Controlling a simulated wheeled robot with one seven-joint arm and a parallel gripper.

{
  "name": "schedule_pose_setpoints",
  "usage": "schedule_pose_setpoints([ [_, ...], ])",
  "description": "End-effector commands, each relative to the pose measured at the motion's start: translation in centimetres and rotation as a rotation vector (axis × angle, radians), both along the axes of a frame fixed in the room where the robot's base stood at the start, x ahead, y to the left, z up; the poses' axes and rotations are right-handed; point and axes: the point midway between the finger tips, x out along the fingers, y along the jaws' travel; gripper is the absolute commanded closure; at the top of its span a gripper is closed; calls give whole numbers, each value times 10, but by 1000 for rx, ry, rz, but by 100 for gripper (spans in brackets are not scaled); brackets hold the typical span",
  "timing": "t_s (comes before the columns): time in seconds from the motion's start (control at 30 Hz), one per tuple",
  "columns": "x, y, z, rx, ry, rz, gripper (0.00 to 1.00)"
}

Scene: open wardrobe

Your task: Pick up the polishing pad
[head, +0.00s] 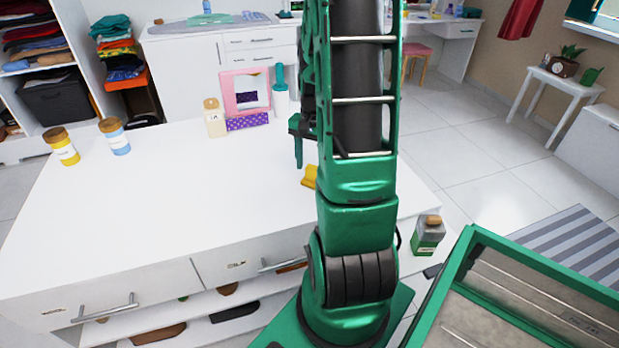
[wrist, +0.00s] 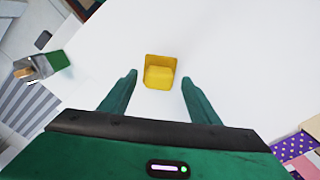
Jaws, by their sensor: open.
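A small yellow object (head: 310,177), which looks like the polishing pad, lies on the white dresser top (head: 170,210), partly hidden behind my arm in the head view. In the wrist view the yellow pad (wrist: 160,72) shows whole, with a raised block on a wider base. My gripper (wrist: 158,85) is open, its two green fingers apart, with the pad between and slightly beyond the fingertips in the picture. In the head view one finger of my gripper (head: 298,152) points down, above and behind the pad. No contact with the pad shows.
Yellow (head: 62,146) and blue (head: 114,136) jars stand at the dresser's left. A cream bottle (head: 214,117), a pink-framed mirror (head: 246,92), a purple dotted box (head: 247,121) and a teal bottle (head: 280,92) stand at the back. The dresser top around the pad is clear.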

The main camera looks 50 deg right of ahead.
Motion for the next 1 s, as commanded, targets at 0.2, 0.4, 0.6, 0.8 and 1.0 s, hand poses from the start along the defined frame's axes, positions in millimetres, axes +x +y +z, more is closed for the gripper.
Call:
schedule_pose_setpoints([
  [0.2,0,0,-16,0,0,-1,44],
  [0.4,0,0,-16,0,0,0,44],
  [0.6,0,0,-16,0,0,0,88],
  [0.8,0,0,-16,0,0,-1,91],
  [1.0,0,-1,-12,-2,-1,0,91],
])
